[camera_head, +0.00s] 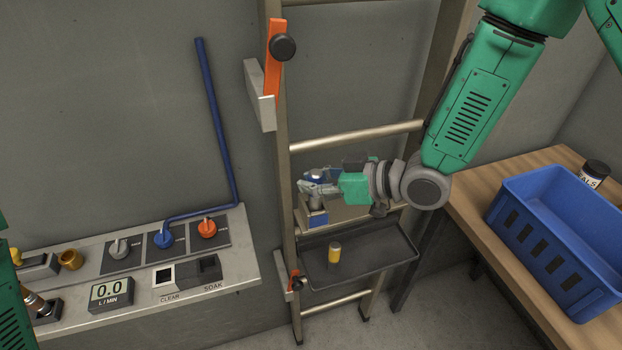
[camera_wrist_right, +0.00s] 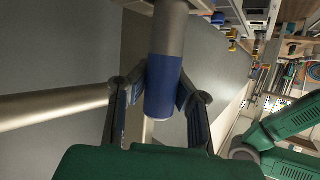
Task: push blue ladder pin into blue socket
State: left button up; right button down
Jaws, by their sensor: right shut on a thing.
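My right gripper (camera_head: 314,186) reaches in from the right at the ladder (camera_head: 285,170), just above the dark tray. In the right wrist view its two fingers (camera_wrist_right: 162,92) are shut on the blue ladder pin (camera_wrist_right: 162,88), a grey cylinder with a blue end. In the head view a bit of blue (camera_head: 314,174) shows at the fingertips; the gripper hides most of the pin. The blue socket (camera_head: 317,218) appears as a blue-faced block on the ladder, just below the fingers. I cannot tell whether pin and socket touch.
The dark tray (camera_head: 375,262) holds a yellow-and-grey cylinder (camera_head: 334,253). An orange lever (camera_head: 273,62) sits on the upper left rail. A control shelf (camera_head: 235,270) is at left; a blue crate (camera_head: 555,240) stands on the wooden table (camera_head: 470,200) at right.

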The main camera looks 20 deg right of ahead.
jog(key=shift+f+b, duration=0.5)
jog(key=shift+f, duration=0.3)
jog(key=c, duration=1.5)
grip_release()
jog(key=shift+o, duration=0.2)
jog(key=shift+d, duration=0.1)
jog(key=v, duration=1.2)
jog(key=shift+w+f, duration=0.1)
